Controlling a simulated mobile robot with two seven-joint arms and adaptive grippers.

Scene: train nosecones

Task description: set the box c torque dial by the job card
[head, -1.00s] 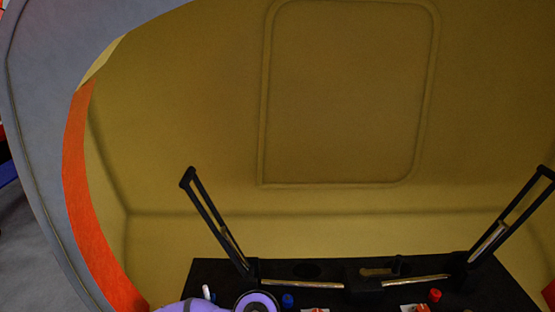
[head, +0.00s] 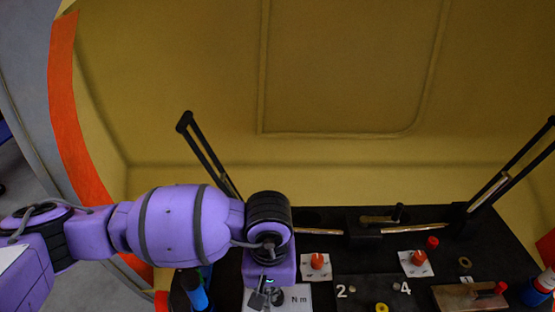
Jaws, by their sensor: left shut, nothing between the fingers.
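A white plate marked "N m" (head: 302,297) lies on the black bench at the bottom of the head view. My left gripper (head: 264,300) is shut and empty, reaching down over the left part of this plate. A dark round knob (head: 279,296) shows beside the fingers; whether they touch it I cannot tell. Its setting cannot be read. Red knobs on white plates (head: 316,262) and (head: 417,259) stand farther back, to the right. No job card or box letter is readable. My right gripper is not in view.
The black bench (head: 330,215) carries two upright black struts (head: 206,150) (head: 510,165). The yellow shell rises behind.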

